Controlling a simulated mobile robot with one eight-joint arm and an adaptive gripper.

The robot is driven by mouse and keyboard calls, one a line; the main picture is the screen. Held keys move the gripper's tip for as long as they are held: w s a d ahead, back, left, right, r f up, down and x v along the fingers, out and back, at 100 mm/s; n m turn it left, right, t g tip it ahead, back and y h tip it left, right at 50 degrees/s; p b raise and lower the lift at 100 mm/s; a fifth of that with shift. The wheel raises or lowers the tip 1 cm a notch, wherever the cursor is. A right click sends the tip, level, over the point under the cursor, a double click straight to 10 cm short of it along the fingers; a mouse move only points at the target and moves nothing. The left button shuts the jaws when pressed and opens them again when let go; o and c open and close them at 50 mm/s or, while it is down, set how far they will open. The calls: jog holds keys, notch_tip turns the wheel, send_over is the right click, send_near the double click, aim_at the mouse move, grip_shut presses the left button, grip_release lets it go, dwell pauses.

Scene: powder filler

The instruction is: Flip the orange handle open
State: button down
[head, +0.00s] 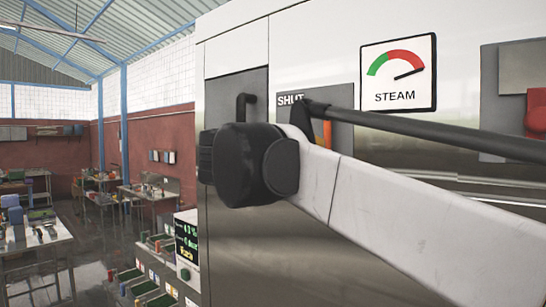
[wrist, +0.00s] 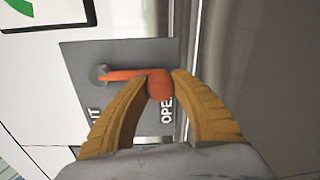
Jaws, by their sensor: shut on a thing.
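The orange handle (wrist: 125,76) is mounted on a grey plate (wrist: 130,52). In the wrist view it runs from a round pivot at the left to a rounded knob at the right, beside the OPEN label, which is partly covered. My gripper (wrist: 160,82) has its two yellow-brown fingers closed around the knob end. In the head view only a short orange piece of the handle (head: 327,134) shows, running downward on the plate beside the SHUT label. My arm hides the rest of it and the gripper there.
A steam gauge (head: 398,72) is on the white panel above right of the plate. A red part on a grey plate (head: 537,112) is at the far right. A dark recess with a black hook-like handle (head: 247,106) lies left. Workbenches (head: 35,243) stand in the room beyond.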

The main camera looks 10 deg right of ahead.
jog(key=c, duration=1.1)
grip_release()
jog(key=shift+d, duration=0.1)
jog(key=shift+c, duration=0.2)
jog(key=shift+o, duration=0.6)
jog(key=shift+s+d, duration=0.1)
jog(key=shift+s+a, duration=0.1)
jog(key=shift+a, duration=0.3)
jog(key=v, duration=1.1)
jog(key=shift+s, duration=0.2)
jog(key=shift+f, duration=0.1)
